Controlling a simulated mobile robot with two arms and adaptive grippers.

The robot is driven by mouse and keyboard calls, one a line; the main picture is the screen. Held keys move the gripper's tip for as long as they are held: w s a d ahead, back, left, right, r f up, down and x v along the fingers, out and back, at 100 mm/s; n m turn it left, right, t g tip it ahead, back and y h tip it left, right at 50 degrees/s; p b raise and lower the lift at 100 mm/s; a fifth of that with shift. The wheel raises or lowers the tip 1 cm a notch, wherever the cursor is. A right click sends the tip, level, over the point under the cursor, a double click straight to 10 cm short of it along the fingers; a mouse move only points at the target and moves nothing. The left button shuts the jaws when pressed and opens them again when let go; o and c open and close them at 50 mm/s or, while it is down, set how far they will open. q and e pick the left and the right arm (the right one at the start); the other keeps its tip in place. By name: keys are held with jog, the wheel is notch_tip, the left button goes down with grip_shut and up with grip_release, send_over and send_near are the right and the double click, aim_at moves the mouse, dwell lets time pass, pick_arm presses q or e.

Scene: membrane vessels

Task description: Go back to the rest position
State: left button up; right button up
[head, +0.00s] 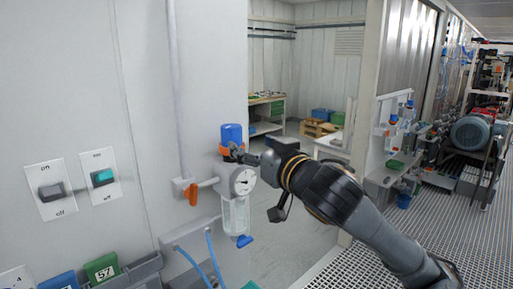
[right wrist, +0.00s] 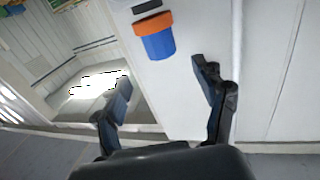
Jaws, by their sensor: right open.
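My right gripper (head: 240,156) reaches in from the right in the head view, its tip close to the blue knob (head: 232,134) with an orange ring on top of a wall-mounted filter unit. In the right wrist view the fingers (right wrist: 161,75) are spread apart with nothing between them. The blue and orange knob (right wrist: 157,38) shows beyond the fingertips, apart from them. Below the knob in the head view are a round gauge (head: 243,181) and a clear bowl (head: 236,215). My left gripper is not in view.
An orange valve handle (head: 192,194) sits left of the gauge, with blue hoses (head: 214,255) below. Two on/off switches (head: 103,177) are on the wall at left. A wall edge and post (head: 368,120) stand right of the doorway. Grated floor (head: 455,235) lies at right.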

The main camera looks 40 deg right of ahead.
jog(key=shift+s+a, duration=0.1)
jog(key=shift+s, duration=0.35)
